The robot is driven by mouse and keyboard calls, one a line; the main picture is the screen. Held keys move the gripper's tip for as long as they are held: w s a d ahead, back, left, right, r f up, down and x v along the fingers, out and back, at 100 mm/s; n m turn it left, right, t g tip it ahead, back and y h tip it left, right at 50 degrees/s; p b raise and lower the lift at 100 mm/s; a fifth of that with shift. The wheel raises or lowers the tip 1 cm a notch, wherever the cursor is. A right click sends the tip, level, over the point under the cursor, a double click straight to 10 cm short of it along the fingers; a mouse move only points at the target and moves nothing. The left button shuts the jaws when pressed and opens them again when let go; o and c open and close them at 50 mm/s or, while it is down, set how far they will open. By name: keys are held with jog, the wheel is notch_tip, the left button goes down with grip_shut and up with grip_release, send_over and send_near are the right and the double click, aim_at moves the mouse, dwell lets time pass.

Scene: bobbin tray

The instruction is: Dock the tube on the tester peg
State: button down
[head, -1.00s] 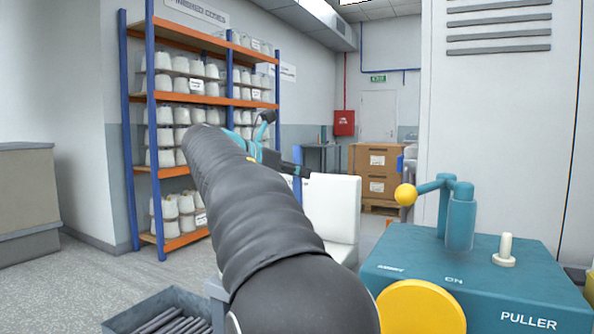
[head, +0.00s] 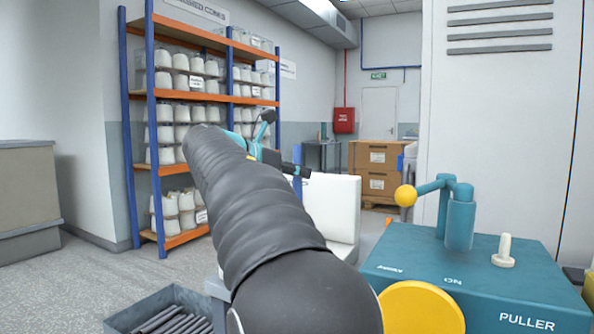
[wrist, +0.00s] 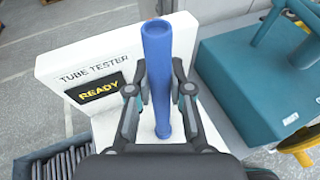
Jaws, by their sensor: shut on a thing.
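A blue tube (wrist: 158,80) stands nearly upright in the wrist view, its open top end toward the camera. My gripper (wrist: 161,72) is shut on the tube, with a finger on each side. The white tube tester (wrist: 105,62) has a dark display reading "READY" and stands right behind the tube. The tube's lower end is over the tester's white base. No peg shows, so I cannot tell whether the tube is around it. In the head view my arm hides much of the white tester (head: 335,205).
The teal puller box (head: 470,275) with a yellow-knobbed lever (head: 405,195) stands to the right of the tester. A grey crate (head: 165,300) of dark rods sits at the lower left. A shelf rack (head: 145,140) of white cones stands farther back.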

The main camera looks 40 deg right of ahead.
jog(key=shift+f+b, duration=0.3)
jog(key=shift+f, duration=0.25)
dwell(0.4)
jog(key=c, duration=1.3)
grip_release()
jog(key=shift+c, duration=0.2)
jog(key=v, duration=1.1)
jog(key=shift+p, duration=0.45)
